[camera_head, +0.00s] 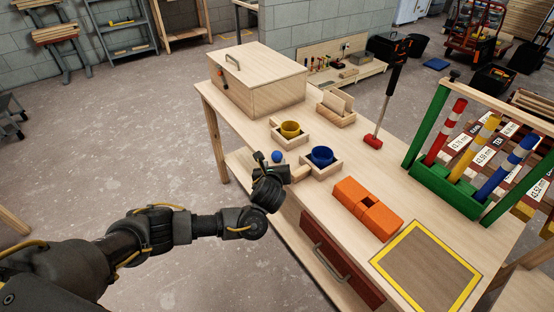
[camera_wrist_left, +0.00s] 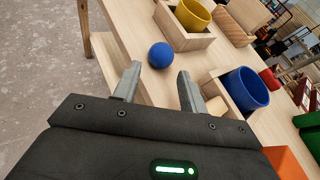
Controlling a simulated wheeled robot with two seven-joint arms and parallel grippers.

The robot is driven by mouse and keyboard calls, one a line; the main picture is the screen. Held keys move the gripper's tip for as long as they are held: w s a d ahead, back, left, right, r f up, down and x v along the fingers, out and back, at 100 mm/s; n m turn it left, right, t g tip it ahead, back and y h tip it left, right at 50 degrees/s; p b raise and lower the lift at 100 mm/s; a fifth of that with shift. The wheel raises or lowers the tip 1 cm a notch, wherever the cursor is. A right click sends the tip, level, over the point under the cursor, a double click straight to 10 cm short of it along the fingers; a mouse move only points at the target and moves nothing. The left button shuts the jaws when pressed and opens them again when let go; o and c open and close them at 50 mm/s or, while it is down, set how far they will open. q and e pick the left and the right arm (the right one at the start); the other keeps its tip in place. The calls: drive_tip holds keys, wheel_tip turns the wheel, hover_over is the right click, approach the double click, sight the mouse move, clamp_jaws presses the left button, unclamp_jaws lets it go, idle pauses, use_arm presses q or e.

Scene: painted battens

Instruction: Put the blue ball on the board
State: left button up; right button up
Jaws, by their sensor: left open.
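The blue ball (camera_head: 277,156) rests on the table near its left edge, beside the trays with the cups. In the left wrist view the ball (camera_wrist_left: 160,55) lies just beyond my open fingertips, in line with the gap between them. My left gripper (camera_head: 267,163) is open and empty, close to the ball at the table's edge; its two fingers (camera_wrist_left: 158,78) show clearly in the wrist view. A brown board with a yellow border (camera_head: 425,265) lies flat at the near right end of the table, empty. My right gripper is not in view.
A yellow cup (camera_head: 290,129) and a blue cup (camera_head: 322,156) stand in wooden trays near the ball. An orange block (camera_head: 368,207), a red-headed mallet (camera_head: 373,141) and a green rack (camera_head: 447,190) with striped posts stand farther right. A wooden box (camera_head: 258,83) is at the back.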

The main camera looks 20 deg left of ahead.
sight(276, 157)
use_arm(q)
drive_tip(key=shift+x, duration=3.3)
drive_tip(key=shift+d, duration=0.1)
drive_tip(key=c, duration=0.7)
drive_tip(key=shift+r, duration=0.15)
